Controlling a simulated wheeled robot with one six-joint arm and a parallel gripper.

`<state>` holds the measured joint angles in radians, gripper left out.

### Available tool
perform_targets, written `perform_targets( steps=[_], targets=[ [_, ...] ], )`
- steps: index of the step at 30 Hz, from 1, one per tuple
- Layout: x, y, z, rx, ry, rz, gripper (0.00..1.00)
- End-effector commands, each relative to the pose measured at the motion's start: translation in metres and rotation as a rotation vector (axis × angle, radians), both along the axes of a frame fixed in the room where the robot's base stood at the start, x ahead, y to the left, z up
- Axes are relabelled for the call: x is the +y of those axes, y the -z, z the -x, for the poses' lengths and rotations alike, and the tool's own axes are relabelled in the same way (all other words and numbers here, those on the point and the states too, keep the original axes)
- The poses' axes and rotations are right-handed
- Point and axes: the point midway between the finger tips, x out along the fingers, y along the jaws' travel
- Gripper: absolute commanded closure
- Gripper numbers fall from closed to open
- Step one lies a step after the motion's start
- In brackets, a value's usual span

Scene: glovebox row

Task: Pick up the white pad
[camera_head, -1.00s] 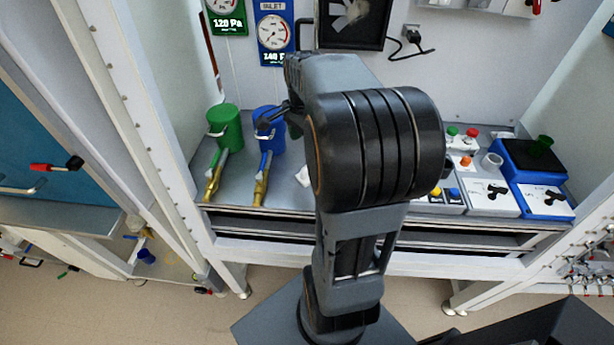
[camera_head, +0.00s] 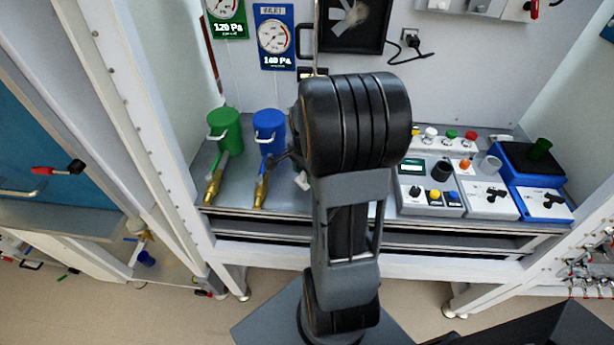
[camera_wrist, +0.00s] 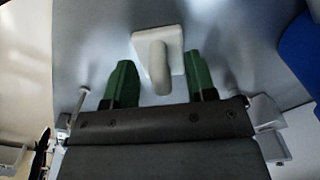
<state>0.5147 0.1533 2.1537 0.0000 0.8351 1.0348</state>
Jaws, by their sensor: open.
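The white pad (camera_wrist: 175,43) lies on the grey worktop in the wrist view, a square plate with a rounded upright handle. In the head view a small part of the white pad (camera_head: 302,181) shows just left of my arm; the arm hides the rest. My gripper (camera_wrist: 160,78) is open, its two green fingers apart. In the wrist view the handle appears between the fingers and the plate lies beyond their tips. I cannot tell whether the fingers touch the pad.
A blue canister (camera_head: 269,124) and a green canister (camera_head: 226,128) stand left of my arm, with brass-ended valves in front. Control boxes (camera_head: 430,187) and a blue device (camera_head: 535,165) stand to the right. Gauges (camera_head: 274,36) hang on the back wall.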

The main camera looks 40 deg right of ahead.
Motion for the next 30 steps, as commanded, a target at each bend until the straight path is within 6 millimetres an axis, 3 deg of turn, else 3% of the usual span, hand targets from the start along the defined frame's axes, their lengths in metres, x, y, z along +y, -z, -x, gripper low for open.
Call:
perform_targets(
  steps=[8, 24, 30],
  targets=[
    [0.0001, 0.0026, 0.0, 0.0, 0.0, 0.0, 0.49],
    [0.0, 0.0022, -0.0001, -0.001, 0.0, 0.0, 1.0],
    [0.0, 0.0021, -0.0001, -0.001, 0.0, 0.0, 1.0]
  ],
)
